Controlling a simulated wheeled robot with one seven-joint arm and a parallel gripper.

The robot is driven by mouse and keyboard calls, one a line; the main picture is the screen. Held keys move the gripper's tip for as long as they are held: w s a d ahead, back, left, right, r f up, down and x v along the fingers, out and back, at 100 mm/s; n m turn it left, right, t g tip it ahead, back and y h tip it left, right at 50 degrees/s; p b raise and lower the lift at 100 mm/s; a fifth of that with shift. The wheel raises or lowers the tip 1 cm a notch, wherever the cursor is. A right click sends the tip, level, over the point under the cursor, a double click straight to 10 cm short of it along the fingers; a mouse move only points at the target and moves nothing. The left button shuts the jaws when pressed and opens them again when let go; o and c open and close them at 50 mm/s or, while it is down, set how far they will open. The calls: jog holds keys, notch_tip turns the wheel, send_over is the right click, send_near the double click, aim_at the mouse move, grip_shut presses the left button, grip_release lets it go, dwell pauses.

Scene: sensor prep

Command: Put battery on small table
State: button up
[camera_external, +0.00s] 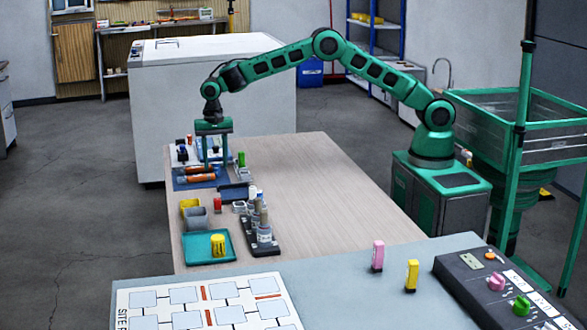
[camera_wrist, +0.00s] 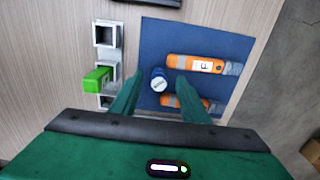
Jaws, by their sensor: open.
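Two orange cylinders with grey ends, one upper (camera_wrist: 195,64) and one lower (camera_wrist: 190,104), lie on a blue mat (camera_wrist: 235,48). An upright round piece with a blue-and-white top (camera_wrist: 158,85) stands left of them. I cannot tell for sure which of these is the battery. My gripper (camera_wrist: 159,75) is open, with its fingers on either side of the round piece in the picture. Contact cannot be told. In the external view my gripper (camera_external: 215,164) hangs low over the mat on the wooden table (camera_external: 310,190). A grey-blue table (camera_external: 345,285) stands in front.
A green block (camera_wrist: 97,78) sits at a row of grey square holders (camera_wrist: 106,34) left of the mat. A teal tray (camera_external: 195,250), a dark rack of bottles (camera_external: 258,245) and small bins stand nearer. The wooden table's right side is clear. The front table holds a board and control box.

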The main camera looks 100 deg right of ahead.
notch_tip(320, 180, down, 2)
jog(key=shift+f, duration=0.2)
jog(key=shift+c, duration=0.4)
grip_shut()
jog(key=shift+r, duration=0.1)
